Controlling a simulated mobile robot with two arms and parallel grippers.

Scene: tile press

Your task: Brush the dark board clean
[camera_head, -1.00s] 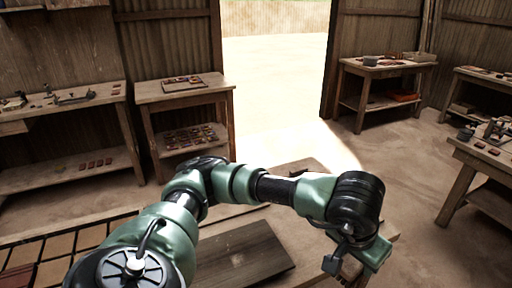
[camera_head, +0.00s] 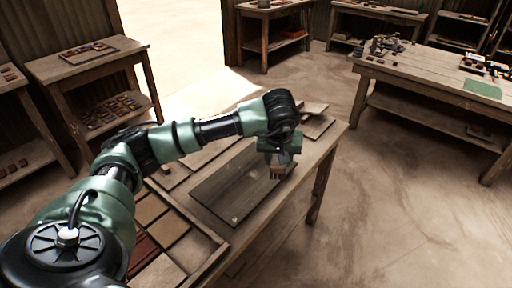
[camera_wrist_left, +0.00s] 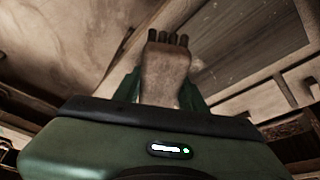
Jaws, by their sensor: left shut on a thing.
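The dark board (camera_head: 232,190) lies flat on the wooden table in front of me, and part of it shows in the left wrist view (camera_wrist_left: 235,52). A few small pale specks show on its surface. My left gripper (camera_head: 280,157) is over the board's far right end. It is shut on a brush (camera_wrist_left: 165,72) with a light wooden body and several dark bristle tufts, which point down in the head view. I cannot tell whether the bristles touch the board. My right gripper is in neither view.
A wooden frame of brown and reddish tiles (camera_head: 168,232) lies left of the board. Thin boards (camera_head: 314,124) lie at the table's far end. Other work tables, such as one at the right (camera_head: 430,75), stand apart across open floor.

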